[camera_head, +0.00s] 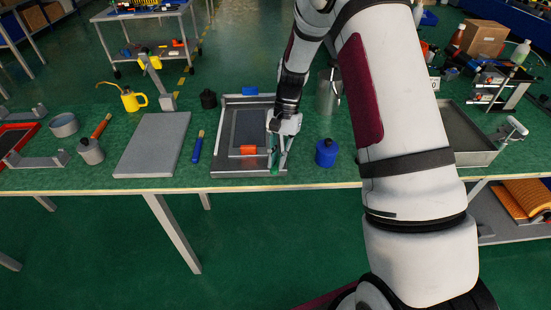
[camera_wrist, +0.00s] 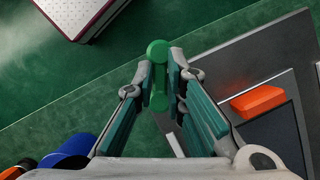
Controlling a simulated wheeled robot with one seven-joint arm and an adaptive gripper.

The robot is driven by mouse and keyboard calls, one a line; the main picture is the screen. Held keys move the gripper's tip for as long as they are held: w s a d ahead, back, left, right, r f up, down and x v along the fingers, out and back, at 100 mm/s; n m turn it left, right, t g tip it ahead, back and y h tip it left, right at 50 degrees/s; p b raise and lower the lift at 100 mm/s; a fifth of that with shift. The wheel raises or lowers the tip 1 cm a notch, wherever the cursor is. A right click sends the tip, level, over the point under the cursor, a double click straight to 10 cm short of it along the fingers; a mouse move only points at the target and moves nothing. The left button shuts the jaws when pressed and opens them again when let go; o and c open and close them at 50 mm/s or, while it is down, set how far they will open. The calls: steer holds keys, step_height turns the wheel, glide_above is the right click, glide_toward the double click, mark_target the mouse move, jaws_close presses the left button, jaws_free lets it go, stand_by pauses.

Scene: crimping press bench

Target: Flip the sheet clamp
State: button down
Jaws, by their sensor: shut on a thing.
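A grey fixture (camera_head: 215,165) on the bench holds a dark sheet (camera_head: 250,128). It also shows in the wrist view (camera_wrist: 226,62). An orange block (camera_head: 249,150) sits at the sheet's near end, and it shows right of my fingers in the wrist view (camera_wrist: 257,101). A blue block (camera_head: 250,91) is at the far end. My gripper (camera_wrist: 161,75) is shut on a green round-ended lever (camera_wrist: 158,50), apparently the sheet clamp's handle, at the fixture's right side. The lever's lower part and pivot are mostly hidden by my fingers. My gripper (camera_head: 278,150) points downward in the head view.
A blue bottle (camera_head: 326,153) stands close to the right of the fixture. A metal cylinder (camera_head: 328,92) stands behind it. A blue-handled brush (camera_head: 197,148) and a grey plate (camera_head: 152,145) lie to the left. A grey tray (camera_head: 478,157) is farther right.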

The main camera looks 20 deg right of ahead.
steer(key=shift+s+d+n+g+h+b, duration=0.15)
steer(key=shift+n+h, duration=0.1)
steer(key=shift+n, duration=0.5)
steer(key=shift+d+n+g+h+b, duration=0.15)
steer(key=shift+n+h, duration=0.1)
steer(key=shift+n, duration=0.5)
steer(key=c, duration=1.6)
jaws_free()
steer(key=shift+c, duration=0.2)
steer(key=shift+r, duration=0.1)
steer(key=v, duration=1.2)
steer(key=shift+a, duration=0.1)
